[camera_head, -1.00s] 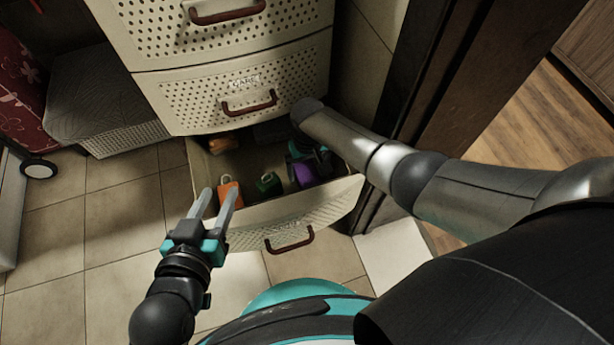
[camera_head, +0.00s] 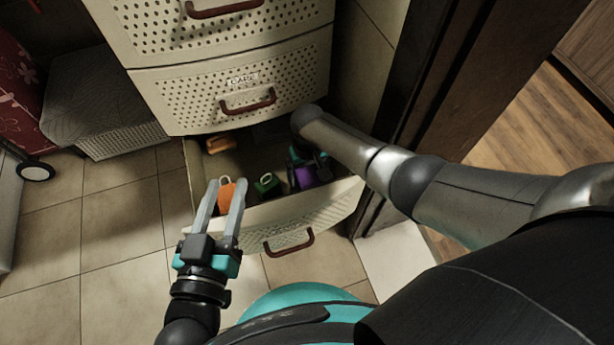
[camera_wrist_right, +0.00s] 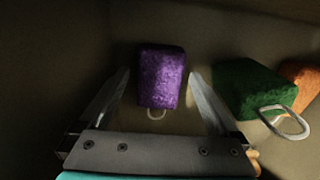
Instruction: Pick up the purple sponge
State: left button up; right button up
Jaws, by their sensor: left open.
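The purple sponge (camera_head: 304,178) lies in the open bottom drawer (camera_head: 330,208), near its right end. In the right wrist view the sponge (camera_wrist_right: 162,76) has a pale loop at its near end. My right gripper (camera_wrist_right: 158,78) is open, with one finger on each side of the sponge and small gaps between. In the head view my right gripper is mostly hidden by its own arm and the drawer's shade. My left gripper (camera_head: 227,183) is open and empty, its fingers pointing at the drawer's left front, overlapping the orange sponge in the picture.
A green sponge (camera_head: 267,184) and an orange sponge (camera_head: 226,196) lie left of the purple one. Another orange-brown item (camera_head: 219,144) is further back. The closed drawer (camera_head: 222,95) overhangs the back. A dark door frame (camera_head: 440,90) stands at the right.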

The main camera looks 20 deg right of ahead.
aim_at(308, 178)
jog(key=c, duration=1.2)
jog(key=shift+r, duration=0.1)
jog(key=shift+r+p, duration=0.35)
jog(key=shift+p, duration=0.05)
jog(key=shift+r+p, duration=0.3)
jog(key=shift+r, duration=0.1)
jog(key=shift+r+p, duration=0.75)
jog(key=shift+r, duration=0.15)
notch_tip(308, 178, up, 4)
jog(key=p, duration=0.3)
jog(key=shift+r, duration=0.1)
pick_arm(q)
jog(key=s+a+f+g+y+p, duration=0.1)
jog(key=s+a+f+g+y, duration=0.1)
jog(key=a+g, duration=0.3)
jog(key=s+a+f+g+y, duration=0.3)
jog(key=a+g, duration=0.2)
jog(key=g, duration=0.1)
jog(key=shift+a+f+y+p, duration=0.2)
jog(key=shift+a+y+p, duration=0.1)
jog(key=shift+a+p, duration=0.1)
pick_arm(e)
jog(key=shift+r, duration=1.15)
